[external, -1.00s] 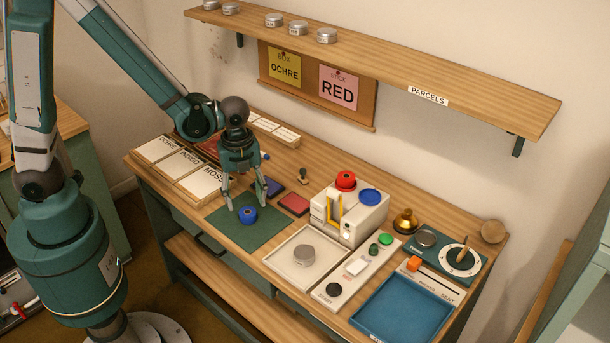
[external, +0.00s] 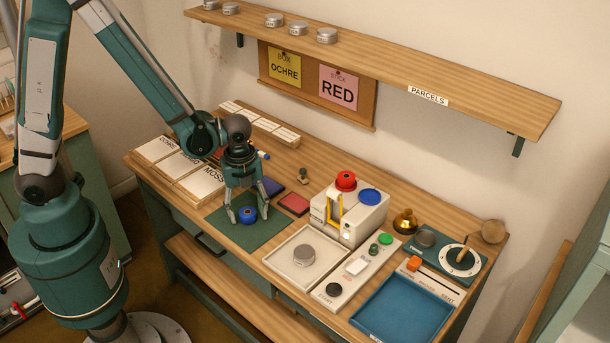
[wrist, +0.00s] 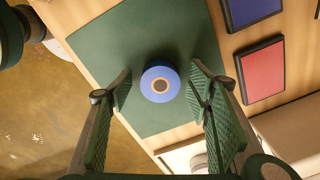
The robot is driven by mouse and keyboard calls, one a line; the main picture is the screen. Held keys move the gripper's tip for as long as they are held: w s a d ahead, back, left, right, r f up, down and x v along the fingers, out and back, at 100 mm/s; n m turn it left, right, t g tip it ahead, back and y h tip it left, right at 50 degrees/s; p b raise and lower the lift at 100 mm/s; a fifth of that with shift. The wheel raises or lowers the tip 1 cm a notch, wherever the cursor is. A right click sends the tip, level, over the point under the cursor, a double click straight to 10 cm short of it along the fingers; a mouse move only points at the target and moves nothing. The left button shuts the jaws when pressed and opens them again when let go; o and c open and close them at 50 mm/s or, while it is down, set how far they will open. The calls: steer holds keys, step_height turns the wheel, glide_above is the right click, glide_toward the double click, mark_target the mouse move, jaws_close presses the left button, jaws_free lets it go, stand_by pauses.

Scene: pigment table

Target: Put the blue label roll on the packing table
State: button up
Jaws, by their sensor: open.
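The blue label roll (external: 248,214) lies flat on a dark green mat (external: 262,234) on the wooden table. In the wrist view the roll (wrist: 160,83) shows its orange-ringed, dark core. My gripper (external: 250,215) is open and low over the mat. In the wrist view its two fingers (wrist: 160,90) stand apart, one on each side of the roll, with gaps showing between them and it. The roll is not gripped. I cannot tell how far the fingertips are above the mat.
Blue and red ink pads (external: 294,204) lie right of the mat. A pale tray (external: 288,270) with a tin, a blue tray (external: 403,308) and labelled boxes (external: 200,180) also crowd the table.

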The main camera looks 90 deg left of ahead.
mark_target(247, 212)
stand_by(0.4)
steer(key=c, duration=1)
steer(key=shift+r, duration=0.15)
steer(key=shift+c, duration=0.2)
step_height(247, 212, up, 10)
steer(key=p, duration=0.1)
steer(key=shift+p, duration=0.4)
